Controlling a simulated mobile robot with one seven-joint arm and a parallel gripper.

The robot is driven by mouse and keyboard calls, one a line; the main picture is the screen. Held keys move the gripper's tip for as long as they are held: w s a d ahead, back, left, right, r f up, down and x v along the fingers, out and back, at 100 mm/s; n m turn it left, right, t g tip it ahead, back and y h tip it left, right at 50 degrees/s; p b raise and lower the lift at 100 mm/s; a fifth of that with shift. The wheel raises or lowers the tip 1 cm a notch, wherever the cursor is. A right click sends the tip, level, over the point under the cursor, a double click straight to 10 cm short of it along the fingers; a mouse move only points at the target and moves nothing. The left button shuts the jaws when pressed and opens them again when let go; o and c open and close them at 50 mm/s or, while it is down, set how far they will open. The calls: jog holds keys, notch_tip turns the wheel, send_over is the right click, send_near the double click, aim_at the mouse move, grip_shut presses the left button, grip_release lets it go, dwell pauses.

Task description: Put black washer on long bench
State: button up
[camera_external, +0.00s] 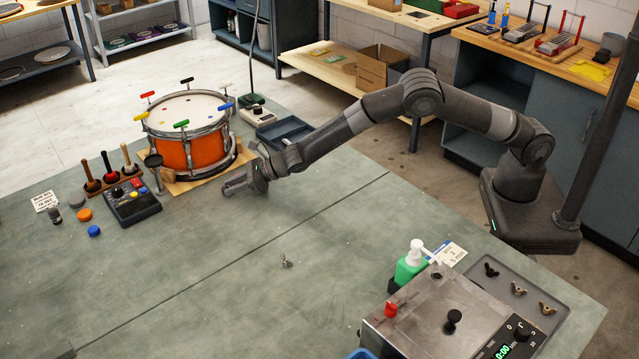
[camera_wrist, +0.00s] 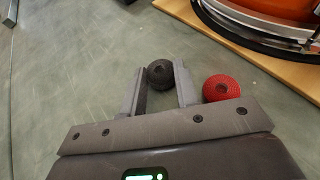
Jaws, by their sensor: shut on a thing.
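The black washer (camera_wrist: 160,73) is a small dark round piece with a hole in its top. In the wrist view it sits between the fingertips of my gripper (camera_wrist: 160,82), which is shut on it. A similar red washer (camera_wrist: 221,88) lies just right of the right finger. In the external view my gripper (camera_external: 230,187) is low over the green-grey bench top (camera_external: 220,255), in front of the drum; neither washer can be made out there. A wooden bench (camera_external: 350,78) stands at the back; I cannot tell which bench is the long one.
The orange drum (camera_external: 178,152) on a wooden board (camera_external: 212,172) is close behind my gripper. A black control box (camera_external: 133,205), upright-handled tools (camera_external: 110,170) and coloured discs (camera_external: 85,214) lie to the left. A wing nut (camera_external: 287,261) lies mid-bench; a metal machine (camera_external: 425,310) stands front right.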

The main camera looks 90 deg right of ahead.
jog(key=o, duration=0.7)
jog(key=shift+f, duration=0.1)
jog(key=shift+o, duration=0.2)
